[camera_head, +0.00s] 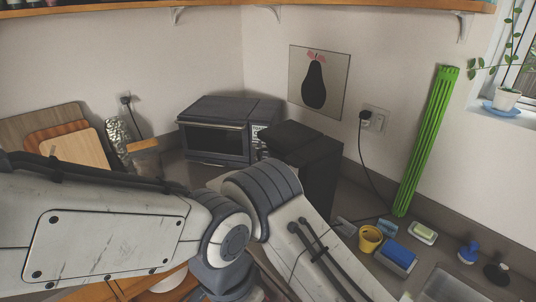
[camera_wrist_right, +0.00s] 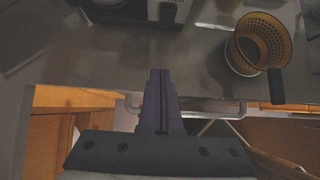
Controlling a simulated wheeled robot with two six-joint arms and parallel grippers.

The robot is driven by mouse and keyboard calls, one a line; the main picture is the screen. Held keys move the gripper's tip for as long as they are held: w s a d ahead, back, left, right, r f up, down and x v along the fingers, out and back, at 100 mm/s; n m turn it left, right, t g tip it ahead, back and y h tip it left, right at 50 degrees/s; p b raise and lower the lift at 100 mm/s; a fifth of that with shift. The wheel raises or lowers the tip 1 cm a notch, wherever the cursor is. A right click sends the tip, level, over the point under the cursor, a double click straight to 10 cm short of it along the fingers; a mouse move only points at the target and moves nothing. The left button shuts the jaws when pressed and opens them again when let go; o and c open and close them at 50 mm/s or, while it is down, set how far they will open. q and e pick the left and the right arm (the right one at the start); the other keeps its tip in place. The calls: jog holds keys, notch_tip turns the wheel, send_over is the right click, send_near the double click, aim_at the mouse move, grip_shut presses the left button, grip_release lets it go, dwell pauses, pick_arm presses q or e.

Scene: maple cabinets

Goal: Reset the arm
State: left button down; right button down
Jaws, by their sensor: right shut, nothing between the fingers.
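My right gripper (camera_wrist_right: 160,76) shows in the right wrist view. Its two dark fingers are pressed together with nothing between them. They point toward the grey countertop (camera_wrist_right: 150,60), by its front edge. In the head view, white and grey arm links of mine (camera_head: 120,225) cross the lower left and middle and hide much of the counter. No gripper shows in the head view. My left gripper is in neither view.
An orange strainer (camera_wrist_right: 262,35) with a dark handle sits right of the right gripper. A microwave (camera_head: 215,140), black appliance (camera_head: 310,165), tall green object (camera_head: 427,140), yellow cup (camera_head: 370,239), blue sponge (camera_head: 398,252) and sink (camera_head: 450,287) line the counter. Cutting boards (camera_head: 75,148) lean left.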

jog(key=s+d+r+m+g+y+b, duration=0.2)
jog(key=s+m, duration=0.4)
jog(key=s, duration=0.5)
jog(key=s+d+r+m+g+y+b, duration=0.1)
jog(key=s+d+r+m+y+b, duration=0.1)
jog(key=s+m, duration=0.5)
jog(key=s+d+r+m+g+y+b, duration=0.2)
jog(key=s+d+r+m+y+b, duration=0.1)
jog(key=s, duration=1.1)
jog(key=d+r+m+b, duration=0.1)
jog(key=d+r+m, duration=0.1)
jog(key=d+m, duration=0.1)
jog(key=shift+s+d+r+g+b, duration=0.2)
jog(key=shift+s+r+g+b, duration=0.1)
jog(key=shift+s+b, duration=0.05)
